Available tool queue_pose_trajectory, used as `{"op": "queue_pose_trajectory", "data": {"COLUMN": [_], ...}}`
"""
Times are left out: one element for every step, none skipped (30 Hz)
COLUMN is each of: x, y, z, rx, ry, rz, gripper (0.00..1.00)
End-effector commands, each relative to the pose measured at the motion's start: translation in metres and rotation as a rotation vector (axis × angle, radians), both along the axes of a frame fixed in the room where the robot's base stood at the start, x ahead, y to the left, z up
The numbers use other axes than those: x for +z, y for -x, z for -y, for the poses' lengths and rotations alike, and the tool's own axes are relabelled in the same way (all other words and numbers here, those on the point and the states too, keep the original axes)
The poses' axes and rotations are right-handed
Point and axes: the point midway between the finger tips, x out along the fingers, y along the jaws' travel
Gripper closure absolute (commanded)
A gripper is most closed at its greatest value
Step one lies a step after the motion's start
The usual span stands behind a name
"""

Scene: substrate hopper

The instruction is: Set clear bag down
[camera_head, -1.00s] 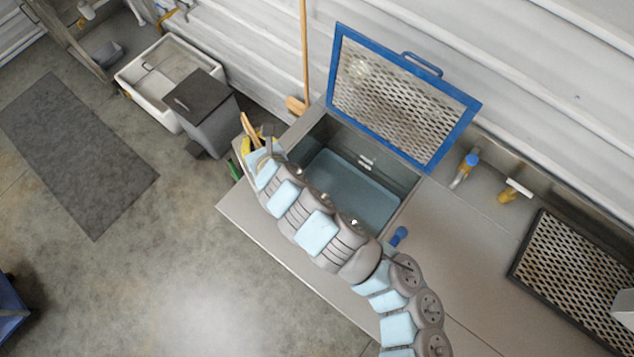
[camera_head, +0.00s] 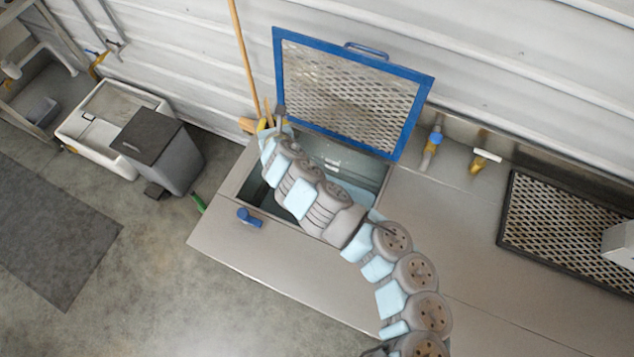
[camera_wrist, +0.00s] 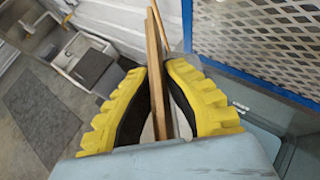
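In the head view my gripper (camera_head: 267,122) is at the back left of the open basin (camera_head: 255,192), beside the raised lid, and is partly hidden by my wrist.
A blue-framed mesh lid (camera_head: 345,95) stands open behind the basin. A wooden pole (camera_head: 243,55) leans on the wall close by. A grey bin (camera_head: 165,150) and white sink (camera_head: 78,140) stand left. A blue handle (camera_head: 250,218) sits at the front. The counter (camera_head: 440,235) right is mostly bare.

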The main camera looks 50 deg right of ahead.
Motion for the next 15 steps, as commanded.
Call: {"op": "queue_pose_trajectory", "data": {"x": [-0.016,-0.022,-0.032,-0.039,-0.046,-0.056,-0.063,-0.069,-0.078,-0.085,-0.092,-0.101,-0.108,-0.115,-0.124], "y": [0.003,0.005,0.008,0.01,0.013,0.015,0.017,0.019,0.021,0.024,0.026,0.028,0.031,0.033,0.036], "z": [0.013,0.02,0.027,0.032,0.037,0.043,0.046,0.049,0.054,0.057,0.059,0.062,0.064,0.066,0.069], "rx": [-0.017,-0.023,-0.03,-0.036,-0.04,-0.044,-0.046,-0.048,-0.05,-0.051,-0.052,-0.052,-0.053,-0.052,-0.053], "ry": [0.001,0.002,0.002,0.002,0.001,0.0,0.001,0.001,0.001,0.001,0.0,0.001,0.002,0.002,0.002], "rz": [0.0,-0.001,-0.002,-0.004,-0.005,-0.005,-0.005,-0.006,-0.006,-0.005,-0.005,-0.008,-0.008,-0.008,-0.008], "gripper": [1.0,1.0,1.0,1.0,1.0,1.0,1.0,1.0,1.0,1.0,1.0,1.0,1.0,1.0,1.0]}}
